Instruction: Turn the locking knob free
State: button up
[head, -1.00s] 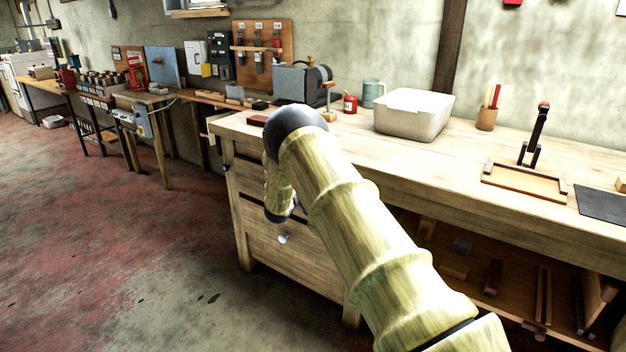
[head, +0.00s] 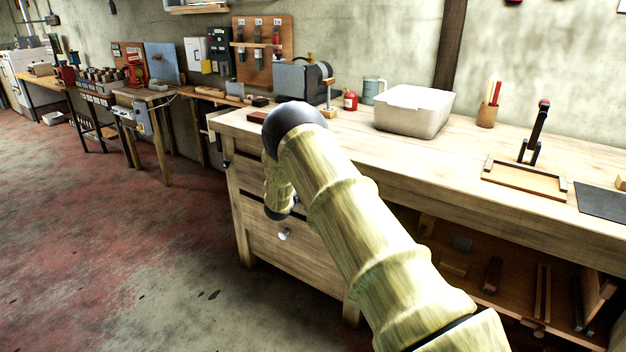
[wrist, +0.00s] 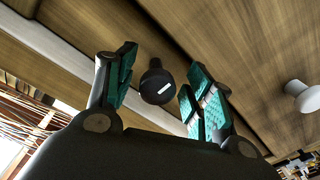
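The locking knob (wrist: 157,85) is a round black knob with a white mark on its face. In the wrist view it shows between the two fingers of my gripper (wrist: 162,62), against the wooden bench front. The fingers have teal pads and stand apart, with a visible gap on both sides of the knob. I cannot tell how deep the knob sits between the pads. In the head view my arm hides most of the gripper and whatever is directly in front of it.
A white drawer knob (wrist: 303,95) sticks out right of the fingers; it also shows in the head view (head: 283,235). The workbench top (head: 400,145) overhangs the drawers and carries a white bin (head: 412,112). Open floor (head: 120,240) lies left of the bench.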

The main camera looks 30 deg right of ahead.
jog(key=v, duration=1.2)
jog(key=shift+s, duration=0.1)
dwell(0.4)
jog(key=s+a+f+n+y+p, duration=0.25)
jog(key=s+a+f+y, duration=0.3)
jog(key=s+f, duration=0.55)
jog(key=s+a+f+n+y+p, duration=0.25)
jog(key=s+a+f+y, duration=0.35)
jog(key=s+f, duration=0.6)
jog(key=s+a+g+y+p, duration=0.1)
jog(key=s+a, duration=0.3)
jog(key=s, duration=0.8)
jog(key=s+a+n+g+y+p, duration=0.1)
jog(key=s+a+g, duration=0.3)
jog(key=s, duration=0.9)
jog(key=s+a+g+y+p, duration=0.1)
jog(key=s+a, duration=0.5)
jog(key=s, duration=0.6)
jog(key=shift+s+a+f+n+g+y, duration=0.25)
jog(key=shift+s+f+n+g+y, duration=0.15)
jog(key=shift+g+y, duration=0.55)
